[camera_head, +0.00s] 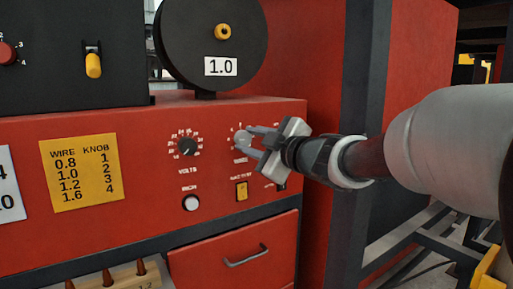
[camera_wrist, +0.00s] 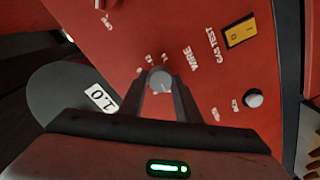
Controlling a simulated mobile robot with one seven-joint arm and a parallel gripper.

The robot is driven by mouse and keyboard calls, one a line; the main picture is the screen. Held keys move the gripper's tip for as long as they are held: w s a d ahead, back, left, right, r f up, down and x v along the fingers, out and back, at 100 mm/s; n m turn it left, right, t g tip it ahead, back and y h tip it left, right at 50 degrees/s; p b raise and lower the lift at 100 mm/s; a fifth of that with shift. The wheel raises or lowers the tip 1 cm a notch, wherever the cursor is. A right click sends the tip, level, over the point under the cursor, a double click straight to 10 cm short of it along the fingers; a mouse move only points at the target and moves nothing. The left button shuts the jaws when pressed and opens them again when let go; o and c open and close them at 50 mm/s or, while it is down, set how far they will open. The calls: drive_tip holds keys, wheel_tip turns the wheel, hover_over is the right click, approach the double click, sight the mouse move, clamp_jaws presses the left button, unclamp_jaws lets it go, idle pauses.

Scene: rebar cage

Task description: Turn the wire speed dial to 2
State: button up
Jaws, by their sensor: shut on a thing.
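The wire speed dial (camera_head: 243,138) is a small grey knob on the red front panel, above the WIRE label. It also shows in the wrist view (camera_wrist: 160,80), with scale marks around its far side. My gripper (camera_head: 250,138) reaches in from the right, and its two fingers are closed on opposite sides of the dial. In the wrist view my gripper (camera_wrist: 161,92) has one fingertip at each side of the knob. The fingers cover part of the scale, and I cannot read the number the dial points at.
The black VOLTS dial (camera_head: 187,146) is left of the wire dial. Below are a yellow gas test switch (camera_head: 241,191) and a white button (camera_head: 191,203). A yellow chart (camera_head: 82,172) pairs wire 1.0 with knob 2. The black spool (camera_head: 185,45) above is labelled 1.0.

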drive_tip(key=n+b, duration=0.3)
drive_tip(key=n, duration=0.3)
drive_tip(key=shift+f+h, duration=0.1)
drive_tip(key=shift+h, duration=0.2)
drive_tip(key=shift+n+b, duration=0.95)
drive_tip(key=shift+n, duration=0.75)
drive_tip(key=o, duration=1.1)
drive_tip(key=shift+c, duration=0.2)
drive_tip(key=shift+s, duration=0.15)
drive_tip(key=p+v, duration=0.1)
drive_tip(key=v, duration=1.6)
drive_tip(key=shift+s+p, duration=0.25)
drive_tip(key=shift+p, duration=0.15)
drive_tip(key=shift+a, duration=0.1)
